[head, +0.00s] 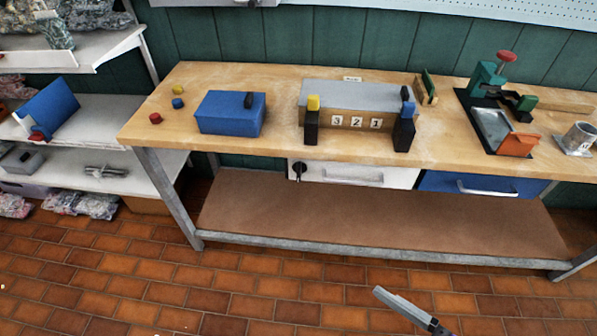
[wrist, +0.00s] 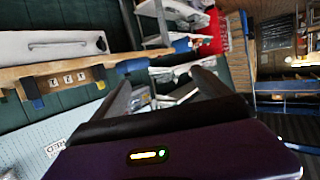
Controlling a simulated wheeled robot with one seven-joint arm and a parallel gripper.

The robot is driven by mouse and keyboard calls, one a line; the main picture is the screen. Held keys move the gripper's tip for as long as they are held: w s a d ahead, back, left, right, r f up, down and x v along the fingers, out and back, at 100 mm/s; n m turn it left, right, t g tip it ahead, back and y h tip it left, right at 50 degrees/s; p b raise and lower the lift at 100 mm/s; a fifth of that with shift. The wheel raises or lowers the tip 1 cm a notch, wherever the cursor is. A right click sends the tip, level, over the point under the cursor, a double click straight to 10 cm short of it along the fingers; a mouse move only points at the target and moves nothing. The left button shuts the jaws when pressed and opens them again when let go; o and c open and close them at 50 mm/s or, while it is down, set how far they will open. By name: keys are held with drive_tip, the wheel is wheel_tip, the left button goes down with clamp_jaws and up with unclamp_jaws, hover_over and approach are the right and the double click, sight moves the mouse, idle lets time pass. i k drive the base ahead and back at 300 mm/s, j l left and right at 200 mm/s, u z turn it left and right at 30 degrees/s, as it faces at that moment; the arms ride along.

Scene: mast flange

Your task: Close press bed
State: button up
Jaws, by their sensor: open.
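A green press (head: 488,78) with a red knob (head: 506,56) stands at the right of the workbench. Its grey bed plate (head: 491,125) lies in front of the press head, with an orange piece (head: 518,144) at its front end. The bed plate sits forward of the press head, not under it. My gripper (wrist: 160,80) shows in the wrist view with two dark fingers spread apart and nothing seen between them. It is clear of the bench. The press is not made out in the wrist view.
On the workbench (head: 285,149) stand a blue box (head: 230,113), a grey-topped block (head: 358,95) with number tags, and a metal mug (head: 579,138) right of the press. Drawers (head: 355,174) hang below. White shelves (head: 90,110) stand left.

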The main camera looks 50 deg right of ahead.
sight(499, 133)
drive_tip(key=z, duration=2)
drive_tip(key=k+l+z, duration=0.15)
drive_tip(key=l, duration=0.2)
drive_tip(key=k+l+z, duration=0.1)
drive_tip(key=k+l, duration=0.15)
drive_tip(key=l, duration=0.15)
